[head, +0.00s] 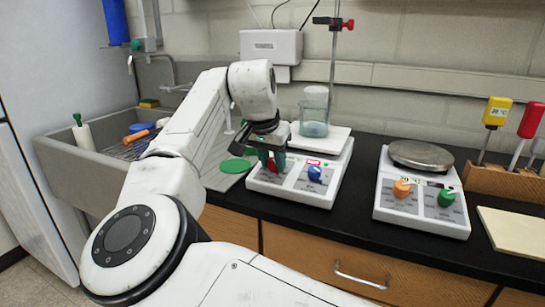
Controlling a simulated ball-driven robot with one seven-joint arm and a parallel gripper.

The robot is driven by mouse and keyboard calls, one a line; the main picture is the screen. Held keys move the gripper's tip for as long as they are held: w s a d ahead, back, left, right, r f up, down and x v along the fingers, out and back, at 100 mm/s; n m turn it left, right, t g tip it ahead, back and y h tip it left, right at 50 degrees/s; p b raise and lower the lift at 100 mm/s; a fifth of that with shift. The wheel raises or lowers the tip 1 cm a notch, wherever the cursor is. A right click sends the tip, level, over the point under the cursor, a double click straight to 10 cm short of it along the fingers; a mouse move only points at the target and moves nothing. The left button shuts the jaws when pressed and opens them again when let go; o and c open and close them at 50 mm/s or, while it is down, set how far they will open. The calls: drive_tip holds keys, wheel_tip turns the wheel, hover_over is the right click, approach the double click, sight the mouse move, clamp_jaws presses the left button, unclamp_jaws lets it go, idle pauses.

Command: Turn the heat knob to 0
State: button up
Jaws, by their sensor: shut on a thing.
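A white hot-plate stirrer (262,188) stands on the black bench, with a red knob (272,166) and a blue knob (314,174) on its front panel. A small red-lit display (315,162) sits above the blue knob. A glass beaker (314,114) with pale blue-green liquid stands on the plate.
A second stirrer (420,222) with orange and green knobs stands to the right. A stand with a red clamp (332,23) rises behind the beaker. A sink (66,165) lies left. A wooden rack (490,182) holds yellow and red probes at right. Black bench shows between the stirrers.

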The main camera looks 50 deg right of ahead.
drive_tip(key=n+p, duration=0.1)
drive_tip(key=p, duration=0.1)
drive_tip(key=n+p, duration=0.1)
drive_tip(key=p, duration=0.1)
drive_tip(key=shift+s+d+r+n, duration=0.1)
drive_tip(key=shift+r+n, duration=0.25)
drive_tip(key=shift+n, duration=0.05)
drive_tip(key=n+t+y+p, duration=0.1)
drive_tip(key=n+p, duration=0.4)
drive_tip(key=p, duration=0.3)
drive_tip(key=shift+n, duration=0.3)
drive_tip(key=n+y+p, duration=0.1)
drive_tip(key=n+p, duration=0.4)
drive_tip(key=p, duration=0.3)
drive_tip(key=shift+s+d+f, duration=0.1)
drive_tip(key=n+p, duration=0.2)
drive_tip(key=shift+f+t+p, duration=0.2)
drive_tip(key=shift+t+p, duration=0.1)
drive_tip(key=shift+p, duration=0.05)
drive_tip(key=shift+f, duration=0.1)
drive_tip(key=o, duration=1.1)
drive_tip(key=shift+c, duration=0.2)
